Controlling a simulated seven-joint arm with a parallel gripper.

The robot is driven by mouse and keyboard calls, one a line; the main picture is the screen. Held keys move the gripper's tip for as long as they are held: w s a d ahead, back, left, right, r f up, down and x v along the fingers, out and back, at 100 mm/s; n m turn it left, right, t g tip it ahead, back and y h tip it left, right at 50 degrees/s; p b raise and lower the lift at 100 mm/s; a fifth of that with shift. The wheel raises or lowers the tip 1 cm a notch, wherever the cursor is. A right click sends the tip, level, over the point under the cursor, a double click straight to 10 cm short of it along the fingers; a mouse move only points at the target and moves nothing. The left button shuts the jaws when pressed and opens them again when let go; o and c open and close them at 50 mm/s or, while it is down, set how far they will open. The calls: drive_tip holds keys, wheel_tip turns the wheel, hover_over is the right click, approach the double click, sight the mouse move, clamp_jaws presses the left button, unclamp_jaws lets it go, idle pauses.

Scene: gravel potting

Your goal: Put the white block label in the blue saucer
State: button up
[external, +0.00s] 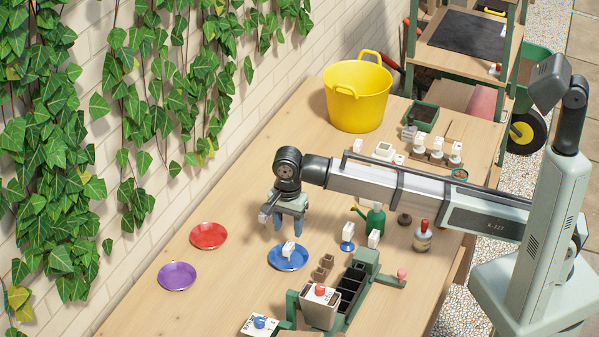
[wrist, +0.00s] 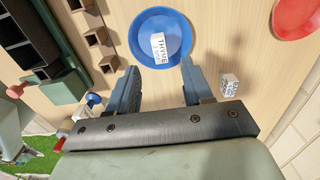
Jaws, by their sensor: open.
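The blue saucer (external: 273,262) sits on the wooden table, and it also shows in the wrist view (wrist: 139,39). A white block label (external: 288,249) with dark lettering that looks like THYME (wrist: 158,46) is inside the saucer. My gripper (external: 281,224) is open and empty, a little above and behind the saucer. In the wrist view its two fingers (wrist: 158,84) are spread, with the saucer beyond them. Another small white lettered block (wrist: 230,85) stands on the table right of the fingers.
A red saucer (external: 208,236) and a purple saucer (external: 177,276) lie to the left. Small brown pots (external: 322,269), a green tray holder (external: 365,261) and a blue-based white piece (external: 347,238) are to the right. A yellow bucket (external: 357,96) stands at the back.

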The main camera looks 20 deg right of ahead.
drive_tip(key=shift+r, duration=1.4)
